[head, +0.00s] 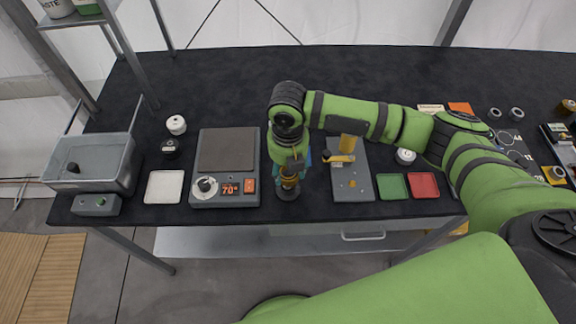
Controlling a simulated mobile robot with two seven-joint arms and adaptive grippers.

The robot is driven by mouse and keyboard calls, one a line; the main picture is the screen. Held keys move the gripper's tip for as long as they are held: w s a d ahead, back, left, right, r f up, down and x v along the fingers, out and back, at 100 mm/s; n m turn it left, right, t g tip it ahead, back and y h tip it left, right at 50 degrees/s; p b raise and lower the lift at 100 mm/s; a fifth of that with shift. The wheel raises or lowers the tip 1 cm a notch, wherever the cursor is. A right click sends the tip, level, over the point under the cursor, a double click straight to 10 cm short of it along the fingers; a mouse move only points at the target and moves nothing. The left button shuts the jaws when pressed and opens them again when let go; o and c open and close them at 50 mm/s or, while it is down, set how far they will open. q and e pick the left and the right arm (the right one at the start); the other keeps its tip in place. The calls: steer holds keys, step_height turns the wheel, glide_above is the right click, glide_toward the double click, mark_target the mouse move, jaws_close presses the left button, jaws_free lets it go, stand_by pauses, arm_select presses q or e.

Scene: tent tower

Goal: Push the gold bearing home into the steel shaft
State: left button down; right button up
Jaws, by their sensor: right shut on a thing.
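My right arm reaches in from the right, and my right gripper (290,172) points down near the table's front edge, between the grey heater unit and a grey plate. It is shut on a small gold piece, the gold bearing (289,183). A dark round base (288,195) shows directly below the bearing. The steel shaft is mostly hidden by the gripper and bearing, so I cannot tell how far down the bearing sits on it. My left gripper is not in view.
The heater unit (228,150), reading 70, stands left of the gripper. A grey plate with a yellow press (352,184) stands close on the right. White (164,187), green (391,187) and red (423,185) trays line the front. A metal basin (115,158) is far left. The black tabletop's back is clear.

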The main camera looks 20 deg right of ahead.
mark_target(288, 176)
stand_by(0.4)
steer(key=shift+p, duration=0.4)
steer(key=shift+f+b, duration=0.8)
steer(key=shift+f, duration=0.95)
steer(key=o, duration=1.2)
steer(key=shift+r, duration=0.1)
step_height(288, 176, up, 12)
steer(key=shift+f, duration=0.1)
